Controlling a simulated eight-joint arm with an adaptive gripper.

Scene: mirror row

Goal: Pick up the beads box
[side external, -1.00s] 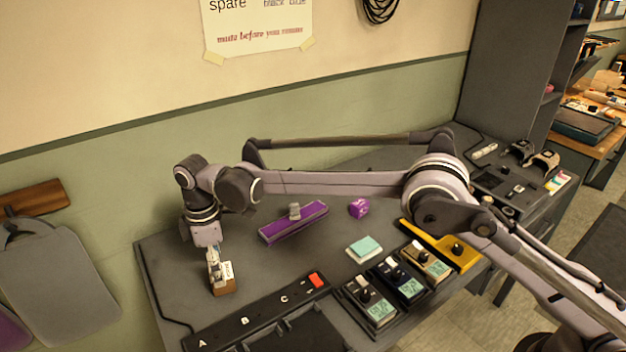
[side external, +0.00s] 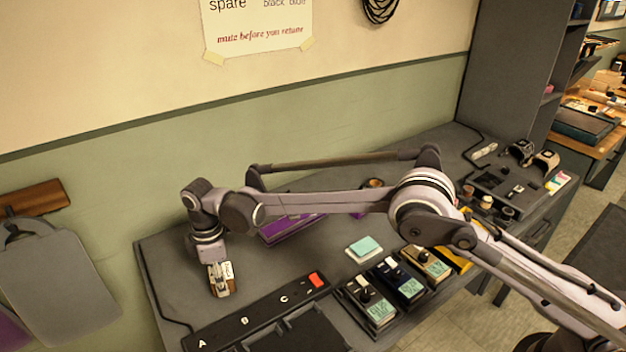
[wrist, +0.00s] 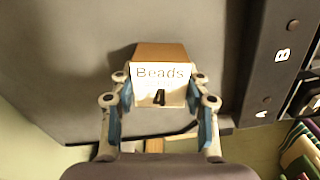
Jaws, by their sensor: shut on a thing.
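The beads box is a small brown box with a white label. It stands at the left end of the grey desk in the side view (side external: 224,286). In the wrist view its label reads "Beads" (wrist: 160,74), and it sits between the two blue-padded fingers. My gripper (side external: 219,267) points down over the box and is shut on it, one finger on each side in the wrist view (wrist: 160,92). The box appears to be at desk level; I cannot see a clear gap under it.
A dark strip marked A, B, C (side external: 255,315) lies just right of the box. Several pedals with knobs (side external: 373,305) and a teal-topped block (side external: 364,246) stand farther right. A purple bar (side external: 290,229) is partly hidden behind my arm. The wall is close behind the desk.

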